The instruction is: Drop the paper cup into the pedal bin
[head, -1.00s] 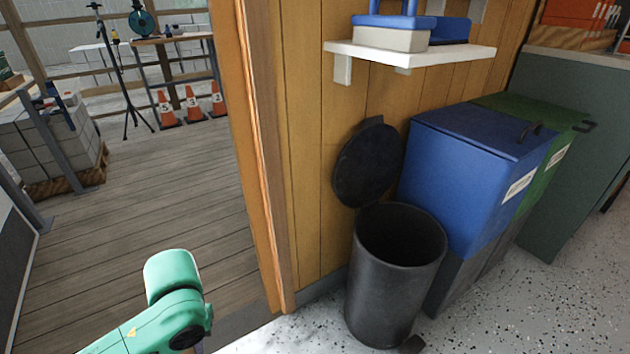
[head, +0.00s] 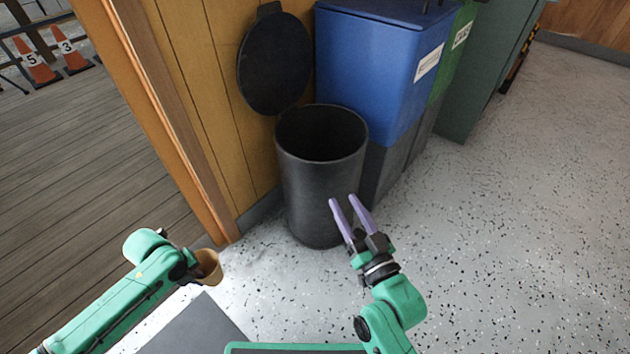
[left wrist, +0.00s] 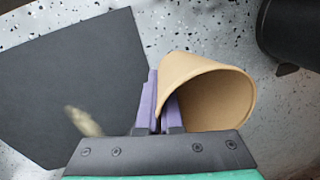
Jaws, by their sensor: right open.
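The tan paper cup (head: 209,268) is at my left gripper (head: 194,267), to the left of and nearer than the bin. In the left wrist view the purple fingers (left wrist: 160,105) are closed at the side of the cup (left wrist: 215,90), which lies tilted with its mouth to the right. The black pedal bin (head: 318,190) stands on the floor with its round lid (head: 275,65) up and its mouth open. Its lower part also shows in the left wrist view (left wrist: 292,28). My right gripper (head: 345,203) is open and empty in front of the bin.
A blue bin (head: 375,60) and a green bin (head: 455,45) stand right of the pedal bin. A wooden wall and door post (head: 165,120) are on its left. Speckled floor (head: 510,220) is clear on the right. Orange cones (head: 38,65) stand outside.

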